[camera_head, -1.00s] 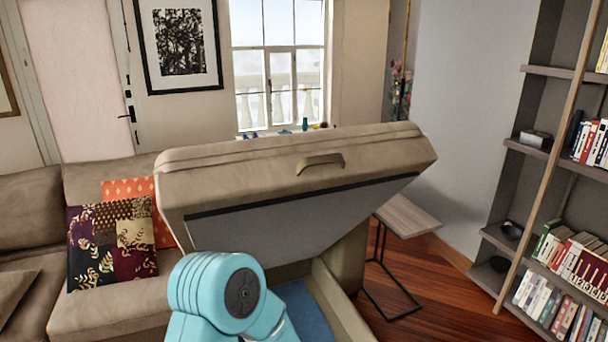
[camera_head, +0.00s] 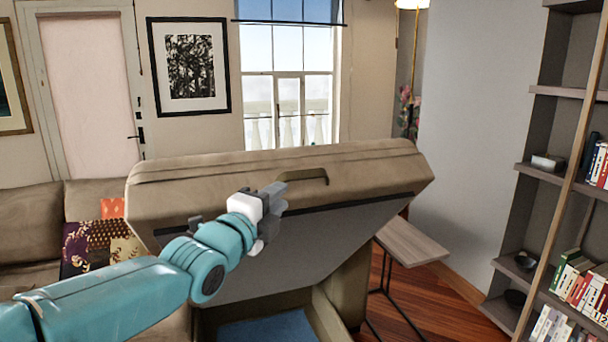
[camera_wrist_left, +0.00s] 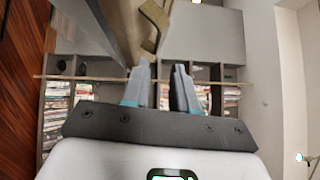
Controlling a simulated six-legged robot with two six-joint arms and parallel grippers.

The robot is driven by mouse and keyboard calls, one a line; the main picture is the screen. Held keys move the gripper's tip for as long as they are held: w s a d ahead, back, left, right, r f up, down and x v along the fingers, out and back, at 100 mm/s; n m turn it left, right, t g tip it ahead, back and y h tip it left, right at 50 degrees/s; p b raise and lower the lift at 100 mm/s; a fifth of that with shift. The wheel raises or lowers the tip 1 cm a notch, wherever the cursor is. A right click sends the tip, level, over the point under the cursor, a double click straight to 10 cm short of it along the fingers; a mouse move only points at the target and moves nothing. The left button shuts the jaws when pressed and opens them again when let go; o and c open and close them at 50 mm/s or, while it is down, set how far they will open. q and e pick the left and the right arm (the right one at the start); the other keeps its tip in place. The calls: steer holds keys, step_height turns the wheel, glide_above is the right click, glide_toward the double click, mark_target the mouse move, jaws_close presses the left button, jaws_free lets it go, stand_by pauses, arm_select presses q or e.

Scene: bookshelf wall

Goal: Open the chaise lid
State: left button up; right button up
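The chaise lid (camera_head: 360,165) is a tan padded panel with a grey underside, raised and tilted above the chaise box. Its curved handle (camera_head: 305,178) is on the front edge and also shows at the top of the left wrist view (camera_wrist_left: 152,25). The open storage box (camera_head: 325,318) has a blue inside bottom. My left gripper (camera_head: 270,214) is in front of the lid, to the left of and slightly below the handle. Its two fingers (camera_wrist_left: 158,87) are apart with nothing held between them. I cannot tell whether it touches the lid. My right gripper is out of view.
A small side table (camera_head: 410,243) stands to the right of the chaise. A bookshelf (camera_head: 545,170) with a slanting wooden pole is at the right. A sofa (camera_head: 30,215) with patterned cushions is at the left. Wood floor shows between chaise and shelf.

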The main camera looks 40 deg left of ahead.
mark_target(302, 177)
arm_select(q)
steer(key=p+x, duration=0.3)
steer(key=x, duration=0.6)
steer(key=shift+w+r, duration=0.1)
steer(key=shift+w+a+r+p, duration=0.1)
steer(key=shift+w+a+p, duration=0.25)
steer(key=shift+w, duration=0.4)
jaws_close()
